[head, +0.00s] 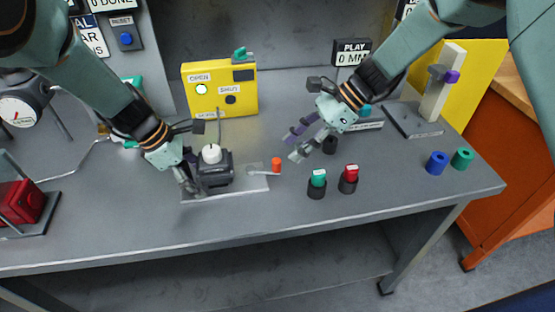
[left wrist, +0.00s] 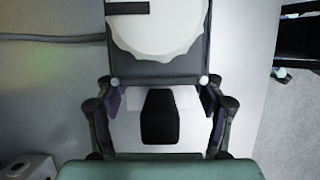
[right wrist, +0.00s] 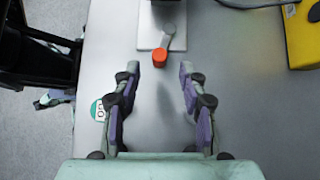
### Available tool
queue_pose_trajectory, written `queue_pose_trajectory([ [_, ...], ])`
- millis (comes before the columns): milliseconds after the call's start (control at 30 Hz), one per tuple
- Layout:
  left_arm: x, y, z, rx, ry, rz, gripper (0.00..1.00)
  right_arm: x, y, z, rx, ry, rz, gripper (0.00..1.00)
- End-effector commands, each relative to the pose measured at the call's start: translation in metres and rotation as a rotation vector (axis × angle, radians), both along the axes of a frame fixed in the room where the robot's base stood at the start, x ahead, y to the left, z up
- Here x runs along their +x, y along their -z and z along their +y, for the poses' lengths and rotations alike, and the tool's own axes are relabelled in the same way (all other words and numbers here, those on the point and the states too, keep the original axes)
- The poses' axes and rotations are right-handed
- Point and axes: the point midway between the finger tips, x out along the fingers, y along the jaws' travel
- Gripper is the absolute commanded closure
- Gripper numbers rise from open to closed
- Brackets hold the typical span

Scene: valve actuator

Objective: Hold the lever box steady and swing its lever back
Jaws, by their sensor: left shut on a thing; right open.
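The lever box (head: 217,172) is a dark block with a white round top, standing on a pale plate (head: 225,190) on the bench. Its grey lever (head: 262,172) sticks out to the right and ends in an orange knob (head: 276,164). My left gripper (head: 188,180) is shut on the box from the left; the left wrist view shows the box's dark body (left wrist: 158,68) between the fingers. My right gripper (head: 294,146) is open and empty, right of the knob and above the bench. In the right wrist view the knob (right wrist: 159,58) lies ahead, between the fingertip lines.
A yellow panel (head: 220,105) marked OPEN and SHUT stands behind the box, its OPEN lamp lit pale. Green-topped (head: 317,183) and red-topped (head: 348,178) dark cylinders stand to the right. Blue (head: 437,163) and green (head: 462,159) rings lie farther right. The bench front is clear.

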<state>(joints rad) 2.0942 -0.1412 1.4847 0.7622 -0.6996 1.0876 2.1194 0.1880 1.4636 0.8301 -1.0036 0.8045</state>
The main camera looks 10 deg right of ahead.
Motion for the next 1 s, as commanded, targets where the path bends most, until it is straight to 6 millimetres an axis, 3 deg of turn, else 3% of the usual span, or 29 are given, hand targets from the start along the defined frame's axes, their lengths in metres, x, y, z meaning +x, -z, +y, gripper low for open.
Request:
queue_pose_trajectory([
  [333, -0.003, 0.003, 0.0, 0.001, 0.003, 0.007, 0.94, -0.001, 0.04, 0.038, -0.002, -0.001, 0.001, 0.57],
  [767, -0.003, 0.003, 0.0, 0.001, 0.003, 0.006, 0.94, -0.001, 0.046, 0.046, -0.001, 0.001, -0.001, 0.57],
  [1000, -0.002, 0.003, 0.0, 0.001, 0.002, 0.006, 0.94, -0.001, 0.046, 0.046, -0.001, 0.001, -0.001, 0.76],
])
